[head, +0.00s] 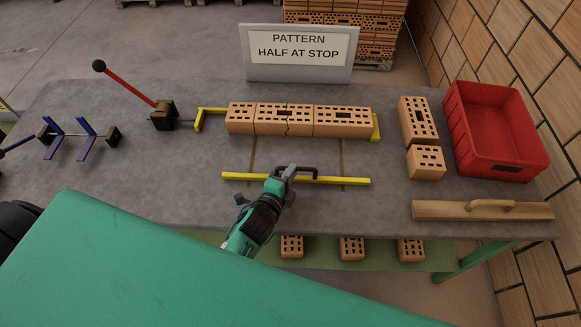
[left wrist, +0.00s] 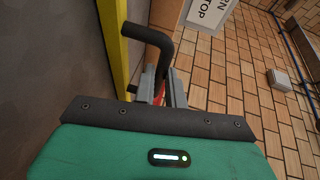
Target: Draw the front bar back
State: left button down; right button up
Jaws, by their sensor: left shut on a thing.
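The front bar (head: 335,181) is a long yellow strip lying across the near part of the grey table, crossing two dark guide lines. A black handle (head: 307,170) stands up from its middle. My left gripper (head: 284,171) is at the handle's left part, shut on it. In the left wrist view, the black handle (left wrist: 152,34) bends down between my gripper's fingers (left wrist: 161,88), with the yellow bar (left wrist: 114,45) beside it. A row of perforated orange bricks (head: 285,119) lies behind the bar, with a clear gap between. My right gripper is not in view.
A yellow end stop (head: 376,127) and a yellow pusher (head: 200,118) bound the row. A red-handled lever (head: 130,85) stands left. Right are loose bricks (head: 426,162), a red crate (head: 449,100) and a wooden float (head: 480,212). A sign (head: 298,75) reads "PATTERN HALF AT STOP".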

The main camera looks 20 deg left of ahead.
pick_arm(q)
jog(key=shift+s+f, duration=0.1)
jog(key=shift+f, duration=0.05)
jog(key=shift+d, duration=0.1)
jog(key=c, duration=1.9)
grip_release()
jog(key=o, duration=0.4)
jog(key=shift+s, duration=0.1)
jog(key=shift+c, duration=0.2)
jog(key=shift+o, duration=0.4)
jog(key=shift+s, duration=0.25)
jog(key=b+v, duration=0.2)
jog(key=v, duration=1)
jog(key=shift+s, duration=0.6)
jog(key=shift+s+r, duration=0.15)
jog(key=shift+r, duration=0.1)
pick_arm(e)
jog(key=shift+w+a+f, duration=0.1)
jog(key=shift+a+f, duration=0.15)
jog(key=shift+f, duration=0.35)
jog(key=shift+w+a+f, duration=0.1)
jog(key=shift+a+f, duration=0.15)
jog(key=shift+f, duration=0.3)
